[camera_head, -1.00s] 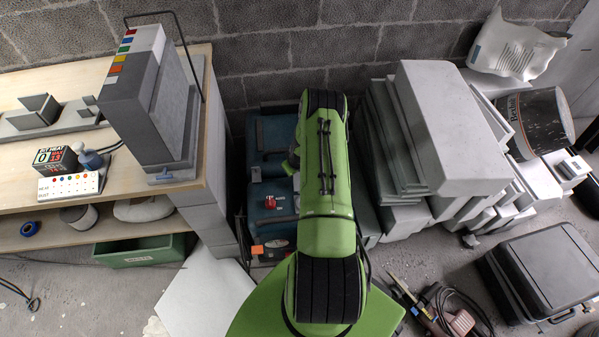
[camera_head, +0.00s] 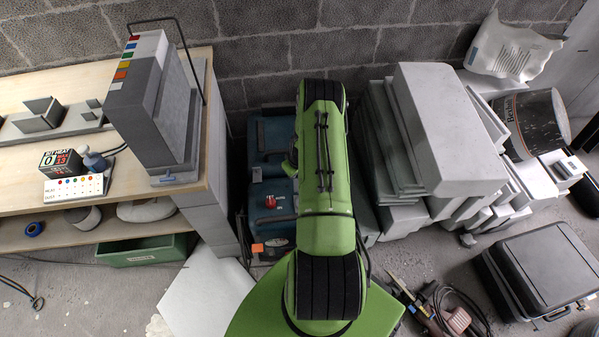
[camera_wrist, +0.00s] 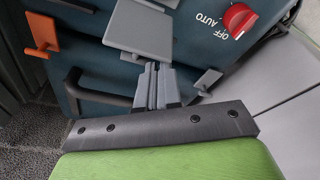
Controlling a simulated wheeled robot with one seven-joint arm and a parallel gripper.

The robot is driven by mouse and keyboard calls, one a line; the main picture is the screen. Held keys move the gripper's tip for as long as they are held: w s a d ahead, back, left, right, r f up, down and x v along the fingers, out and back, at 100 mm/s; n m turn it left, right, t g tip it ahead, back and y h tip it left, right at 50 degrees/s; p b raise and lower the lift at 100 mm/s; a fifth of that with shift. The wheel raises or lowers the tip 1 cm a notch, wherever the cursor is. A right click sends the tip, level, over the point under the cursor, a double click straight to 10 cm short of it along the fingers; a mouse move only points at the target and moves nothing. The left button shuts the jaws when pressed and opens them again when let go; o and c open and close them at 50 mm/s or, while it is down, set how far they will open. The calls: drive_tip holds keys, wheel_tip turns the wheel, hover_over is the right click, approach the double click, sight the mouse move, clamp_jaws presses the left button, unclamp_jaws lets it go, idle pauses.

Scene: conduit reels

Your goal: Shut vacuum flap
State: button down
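The blue vacuum (camera_head: 272,222) stands on the floor against the block wall, partly hidden by my green arm. It fills much of the wrist view (camera_wrist: 95,88), with a red OFF/AUTO knob (camera_wrist: 238,19). A light grey plate (camera_wrist: 142,28), which looks like the flap, stands out from its face; whether it is ajar is hard to tell. My gripper (camera_wrist: 152,68) has its grey fingers together just below the plate's lower edge. Nothing shows between them, and contact with the plate is unclear. The gripper is hidden behind my arm in the head view.
An orange lever (camera_wrist: 41,34) and a dark bar handle (camera_wrist: 75,90) stick out from the vacuum near my gripper. A wooden bench (camera_head: 215,130) stands left, stacked grey slabs (camera_head: 440,130) right. A black case (camera_head: 545,265) lies on the floor at right.

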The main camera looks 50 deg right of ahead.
drive_tip(key=shift+s+a+f+g+y, duration=0.2)
drive_tip(key=shift+s+a, duration=0.15)
drive_tip(key=shift+s, duration=0.2)
drive_tip(key=shift+s+a+f+g+y, duration=0.1)
drive_tip(key=shift+s+a+f+g, duration=0.1)
drive_tip(key=shift+s+a, duration=0.25)
drive_tip(key=shift+w+d+r+p, duration=0.1)
drive_tip(key=shift+d+r+p, duration=0.15)
drive_tip(key=shift+r+p, duration=0.1)
drive_tip(key=r, duration=0.1)
drive_tip(key=r+p, duration=0.1)
drive_tip(key=shift+w+r, duration=0.3)
drive_tip(key=shift+r, duration=0.1)
drive_tip(key=shift+w+d+r, duration=0.15)
drive_tip(key=shift+w+r, duration=0.05)
